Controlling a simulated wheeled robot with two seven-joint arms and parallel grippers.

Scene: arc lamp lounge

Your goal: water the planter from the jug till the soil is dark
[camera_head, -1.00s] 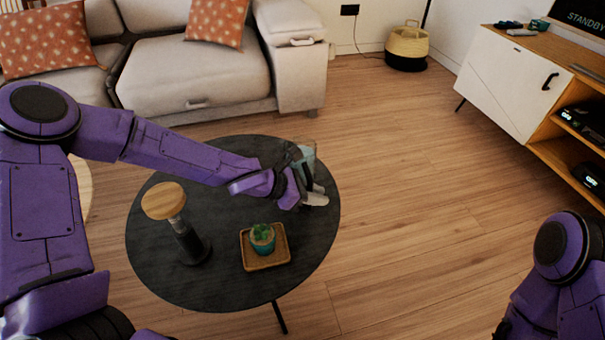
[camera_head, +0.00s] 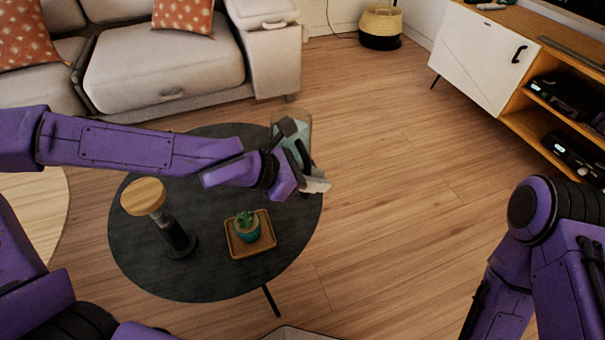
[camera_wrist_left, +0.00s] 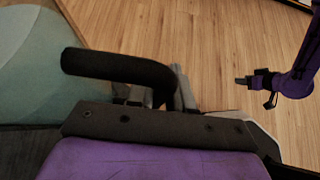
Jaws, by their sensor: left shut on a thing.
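The jug (camera_head: 305,130) is pale teal with a black handle; in the wrist view its body fills the upper left and its handle (camera_wrist_left: 115,68) reaches across. My left gripper (camera_head: 306,170) is shut on the handle and partly hides the jug. The jug looks roughly upright, over the table's far right edge. The planter (camera_head: 247,232), a small teal pot with a green succulent, stands on a square wooden tray (camera_head: 237,252), nearer and left of the jug. Its soil is too small to judge. My right gripper (camera_wrist_left: 255,80) shows small in the wrist view, away from the table; its opening is unclear.
The round black table (camera_head: 205,282) also holds a dark stand with a round wooden top (camera_head: 143,196), left of the planter. A sofa (camera_head: 165,75) is behind, a basket (camera_head: 380,25) at the back, a media cabinet (camera_head: 485,60) at right. Floor right of the table is clear.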

